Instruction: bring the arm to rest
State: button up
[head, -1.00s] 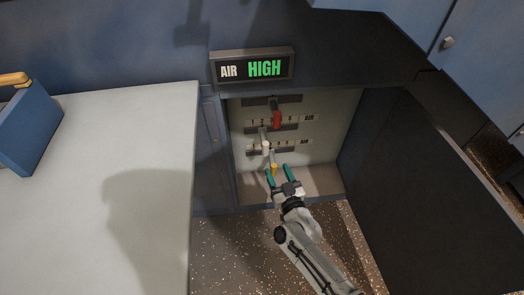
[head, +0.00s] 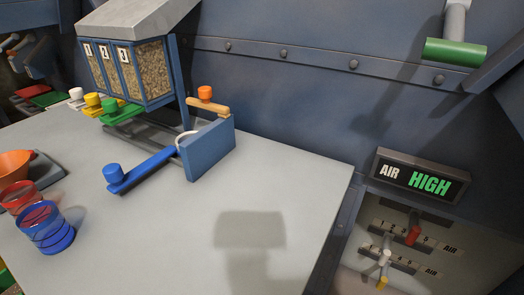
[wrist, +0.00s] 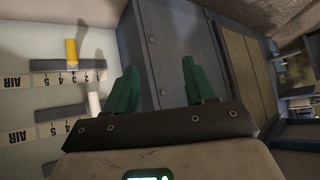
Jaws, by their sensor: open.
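My gripper (wrist: 158,90) shows in the wrist view with its two green fingers wide apart and nothing between them. It is outside the head view. In the wrist view the air panel (wrist: 25,55) lies to the left of the fingers, with a yellow-tipped lever (wrist: 71,53) and a white-tipped lever (wrist: 93,104) in their slots; the fingers appear clear of both. In the head view the panel is at the lower right, with the red lever (head: 413,236), the white lever (head: 384,258) and the yellow lever (head: 382,283). The display (head: 420,180) above reads AIR HIGH.
A grey table (head: 260,200) fills the middle of the head view. On it stand a blue part with a wooden handle (head: 208,148), a blue lever arm (head: 140,172) and clear cups (head: 47,232). A grain hopper (head: 130,70) is behind. A green handle (head: 455,51) hangs top right.

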jog(key=s+d+r+m+g+h, duration=0.1)
jog(key=s+r+g, duration=0.25)
jog(key=s, duration=0.55)
jog(key=s+d+r+g+h, duration=0.1)
jog(key=s+r+g, duration=0.1)
jog(key=s+g, duration=0.5)
notch_tip(320, 180, up, 28)
jog(key=s+t+p, duration=0.1)
jog(key=t+p, duration=0.1)
jog(key=p, duration=2.5)
jog(key=shift+s+p, duration=0.35)
jog(key=shift+p, duration=0.05)
jog(key=shift+t, duration=0.25)
